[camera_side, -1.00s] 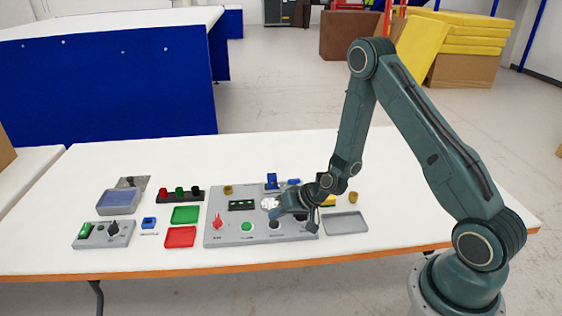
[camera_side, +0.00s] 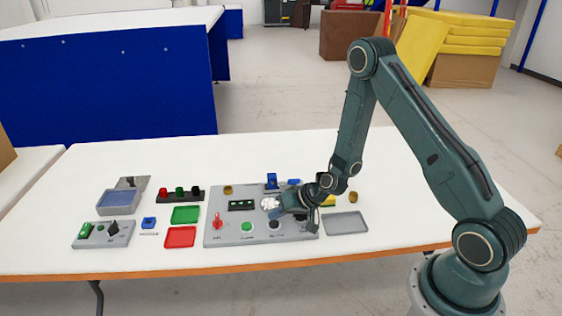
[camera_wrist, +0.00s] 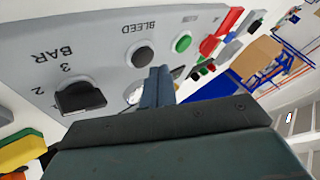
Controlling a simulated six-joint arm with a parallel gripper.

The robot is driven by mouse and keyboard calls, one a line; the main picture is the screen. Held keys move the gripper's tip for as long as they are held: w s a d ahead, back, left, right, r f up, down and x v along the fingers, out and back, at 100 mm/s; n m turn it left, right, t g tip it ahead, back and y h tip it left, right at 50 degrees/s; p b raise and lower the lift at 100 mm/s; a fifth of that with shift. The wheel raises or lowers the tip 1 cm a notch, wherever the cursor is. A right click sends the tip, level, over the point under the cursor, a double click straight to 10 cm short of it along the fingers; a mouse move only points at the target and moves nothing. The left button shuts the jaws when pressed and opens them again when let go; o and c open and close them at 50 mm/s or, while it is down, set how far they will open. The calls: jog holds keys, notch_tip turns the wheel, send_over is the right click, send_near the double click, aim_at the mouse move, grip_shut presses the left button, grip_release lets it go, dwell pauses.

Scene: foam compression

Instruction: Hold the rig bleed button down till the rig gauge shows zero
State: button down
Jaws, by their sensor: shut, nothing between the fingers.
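The grey rig panel (camera_side: 232,235) lies on the white table. The bleed button, a dark round cap labelled BLEED (camera_wrist: 142,55), shows in the wrist view; it also shows in the side view (camera_side: 275,225). The round white gauge (camera_side: 270,203) is on the panel behind the button; its needle is too small to read. In the wrist view the gauge (camera_wrist: 133,96) is mostly hidden by my fingers. My gripper (camera_wrist: 160,72) is shut and empty, its fingertips close beside the bleed button and not over it. In the side view my gripper (camera_side: 279,213) is low over the panel.
A green button (camera_wrist: 182,42), a red switch (camera_side: 217,222) and a black BAR knob (camera_wrist: 80,97) sit on the same panel. Green (camera_side: 185,215) and red (camera_side: 180,237) trays lie to its left. A grey tray (camera_side: 346,223) lies to its right.

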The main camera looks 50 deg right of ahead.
aim_at(278, 224)
jog(key=shift+f, duration=0.9)
dwell(2.1)
jog(key=shift+r, duration=0.15)
dwell(0.4)
jog(key=shift+r, duration=0.75)
jog(key=shift+r, duration=2.5)
